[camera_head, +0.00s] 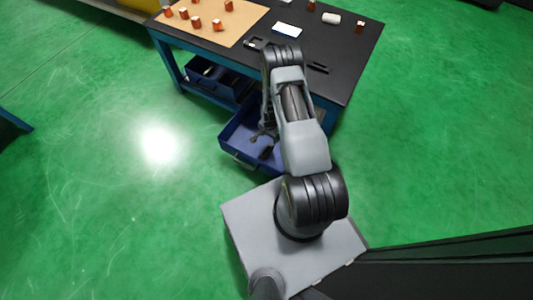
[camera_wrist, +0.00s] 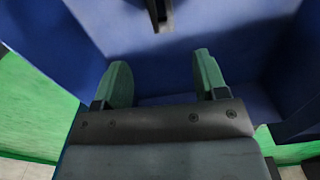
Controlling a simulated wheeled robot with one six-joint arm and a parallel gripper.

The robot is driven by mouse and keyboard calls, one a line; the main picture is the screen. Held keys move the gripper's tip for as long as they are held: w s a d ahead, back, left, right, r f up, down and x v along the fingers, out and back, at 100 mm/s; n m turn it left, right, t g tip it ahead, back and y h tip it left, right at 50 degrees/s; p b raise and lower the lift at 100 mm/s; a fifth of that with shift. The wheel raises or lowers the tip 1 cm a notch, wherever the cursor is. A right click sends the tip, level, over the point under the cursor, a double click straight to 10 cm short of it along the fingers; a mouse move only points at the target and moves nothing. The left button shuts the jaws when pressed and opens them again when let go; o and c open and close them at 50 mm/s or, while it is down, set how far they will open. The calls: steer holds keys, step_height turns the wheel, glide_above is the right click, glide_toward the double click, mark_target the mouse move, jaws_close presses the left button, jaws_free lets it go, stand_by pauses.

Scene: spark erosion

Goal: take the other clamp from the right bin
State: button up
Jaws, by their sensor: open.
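The right bin (camera_head: 236,133) is a blue drawer pulled out under the table, and my arm hides its right part. Its blue inside fills much of the wrist view (camera_wrist: 110,22). A dark, narrow part, perhaps of the clamp (camera_wrist: 158,12), shows at the top edge of the wrist view, ahead of my fingers; the rest is out of frame. My gripper (camera_wrist: 160,82) is open, with two green-lit fingertips apart and nothing between them. In the head view, dark shapes show in the bin beside my arm; I cannot tell clamp from gripper there.
Another blue bin (camera_head: 204,76) with dark contents sits under the table at left. The black tabletop (camera_head: 345,48) holds a tan mat (camera_head: 245,15) with several copper-coloured blocks, a white-topped tray (camera_head: 287,30) and small parts.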

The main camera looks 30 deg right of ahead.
mark_target(269, 149)
step_height(269, 149, down, 11)
steer(key=b, duration=0.4)
steer(key=shift+w+a+f+b, duration=0.1)
steer(key=shift+f+b, duration=0.1)
steer(key=shift+b, duration=0.2)
steer(key=shift+r, duration=0.1)
steer(key=c, duration=1.2)
